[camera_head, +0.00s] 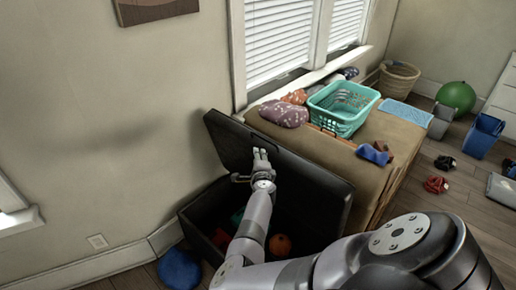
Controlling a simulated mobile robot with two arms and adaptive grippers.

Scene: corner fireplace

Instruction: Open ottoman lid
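The dark ottoman (197,239) stands against the wall, left of a brown cabinet. Its lid (315,184) is raised and tilted up toward the wall and the cabinet side, so the inside shows. My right gripper (261,154) is at the inner face of the lid, near its middle; I cannot tell whether it touches it. Its fingers are small here and their opening is unclear. My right arm comes in from the lower right and hides part of the ottoman's inside. My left gripper is not in view.
Inside the ottoman lie an orange ball (280,244) and some red and green things. A blue round pouf (180,270) sits on the floor beside it. A teal basket (342,107) and cloths stand on the brown cabinet (378,132). Floor at right holds bins and a green ball (456,97).

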